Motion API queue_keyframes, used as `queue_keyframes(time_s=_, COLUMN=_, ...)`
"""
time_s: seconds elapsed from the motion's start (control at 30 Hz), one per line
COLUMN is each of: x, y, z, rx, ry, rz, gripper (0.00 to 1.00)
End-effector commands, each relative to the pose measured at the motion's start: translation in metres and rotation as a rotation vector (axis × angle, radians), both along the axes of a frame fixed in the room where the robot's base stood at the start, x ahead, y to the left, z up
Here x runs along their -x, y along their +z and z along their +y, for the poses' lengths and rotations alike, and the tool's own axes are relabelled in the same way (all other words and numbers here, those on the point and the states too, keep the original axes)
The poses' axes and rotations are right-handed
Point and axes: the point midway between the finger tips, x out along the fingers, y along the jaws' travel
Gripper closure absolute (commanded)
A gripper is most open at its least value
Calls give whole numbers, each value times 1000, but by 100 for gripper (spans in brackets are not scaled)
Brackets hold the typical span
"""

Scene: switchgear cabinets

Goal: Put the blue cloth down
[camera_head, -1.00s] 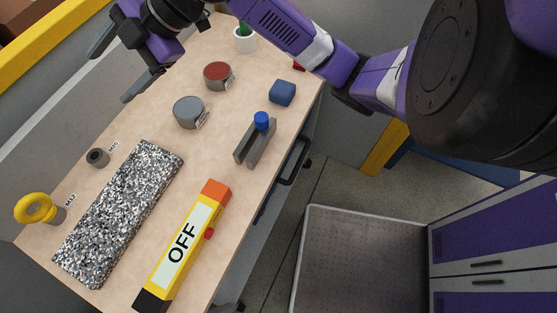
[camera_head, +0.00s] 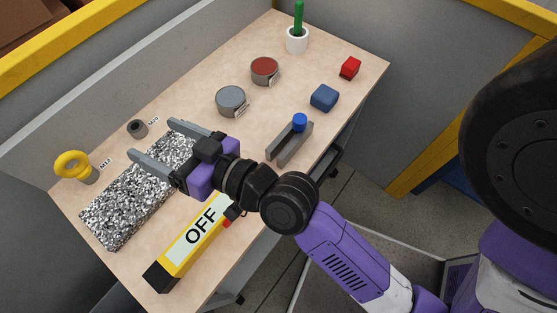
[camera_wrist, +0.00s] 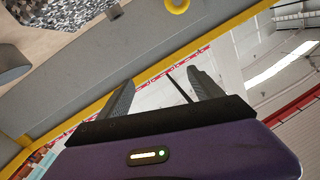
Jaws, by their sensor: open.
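A small blue block-shaped thing (camera_head: 323,97) lies on the workbench's right side in the head view; it is the only thing there that might be the blue cloth, but I cannot tell if it is fabric. My gripper (camera_head: 154,140) is open and empty, with its fingers spread above the black-and-white speckled pad (camera_head: 110,218). It is well to the left of the blue thing. In the wrist view the open fingers (camera_wrist: 160,92) have nothing between them, and no blue thing shows there.

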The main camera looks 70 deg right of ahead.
Motion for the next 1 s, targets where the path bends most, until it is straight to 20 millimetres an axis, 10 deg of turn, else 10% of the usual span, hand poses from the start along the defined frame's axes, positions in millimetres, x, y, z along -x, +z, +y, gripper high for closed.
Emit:
queue_keyframes(time_s=0.2, x=97, y=-59, z=8, rx=11, ry=-53, rz=133, gripper=24)
queue_keyframes(time_s=0.5, x=219, y=-78, z=-9, rx=187, ry=10, rz=234, gripper=24)
queue_keyframes(time_s=1.0, x=258, y=-69, z=-20, rx=283, ry=86, rz=244, gripper=24)
